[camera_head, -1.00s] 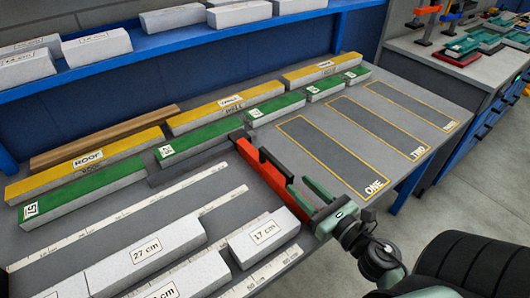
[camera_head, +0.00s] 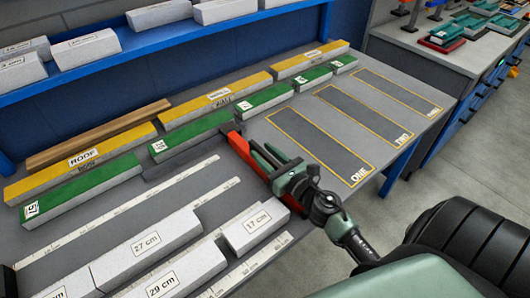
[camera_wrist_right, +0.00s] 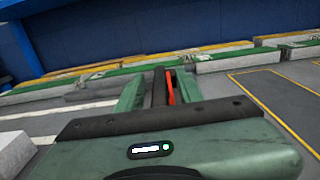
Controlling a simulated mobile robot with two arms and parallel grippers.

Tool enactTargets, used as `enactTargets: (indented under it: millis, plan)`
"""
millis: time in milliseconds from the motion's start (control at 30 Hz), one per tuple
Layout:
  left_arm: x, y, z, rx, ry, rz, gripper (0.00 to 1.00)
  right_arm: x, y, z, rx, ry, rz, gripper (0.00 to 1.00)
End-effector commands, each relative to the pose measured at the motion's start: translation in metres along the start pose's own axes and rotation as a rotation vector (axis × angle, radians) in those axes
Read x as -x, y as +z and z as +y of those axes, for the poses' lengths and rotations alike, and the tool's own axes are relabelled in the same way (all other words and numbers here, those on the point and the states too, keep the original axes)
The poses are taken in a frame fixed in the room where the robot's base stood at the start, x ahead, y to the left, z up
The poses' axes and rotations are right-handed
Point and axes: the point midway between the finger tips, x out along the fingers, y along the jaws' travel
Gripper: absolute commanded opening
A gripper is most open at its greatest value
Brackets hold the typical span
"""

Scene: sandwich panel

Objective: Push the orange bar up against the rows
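The orange bar (camera_head: 237,145) lies on the table, its far end close to the near edge of the green row (camera_head: 196,136); I cannot tell if they touch. The yellow row (camera_head: 203,108) lies behind the green one. My right gripper (camera_head: 264,152) is low at the bar, its two green fingers apart on either side of a dark upright part. In the right wrist view the orange bar (camera_wrist_right: 170,88) shows between the fingers, beside this dark part. I see no clear grip. My left gripper is not in view.
Outlined spaces ONE (camera_head: 320,145), TWO and a third are empty at the right. Grey blocks marked 27 cm (camera_head: 145,245), 29 cm and 17 cm (camera_head: 256,226) lie in front, near printed rulers. A wooden strip (camera_head: 98,135) lies behind the yellow row.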

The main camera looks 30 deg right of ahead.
Motion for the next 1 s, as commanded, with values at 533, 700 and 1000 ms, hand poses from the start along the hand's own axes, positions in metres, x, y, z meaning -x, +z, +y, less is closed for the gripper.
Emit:
enactTargets:
  millis: [533,700,1000]
  plan:
    - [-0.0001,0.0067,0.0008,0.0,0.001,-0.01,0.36,0.0004,0.0002,0.0,0.0,0.0,0.0,0.0]
    - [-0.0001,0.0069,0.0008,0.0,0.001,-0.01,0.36,0.0005,0.0002,0.0,0.0,0.0,-0.001,0.0]
    - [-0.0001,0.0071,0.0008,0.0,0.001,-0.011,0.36,0.0005,0.0003,0.0,0.0,0.0,-0.001,0.0]
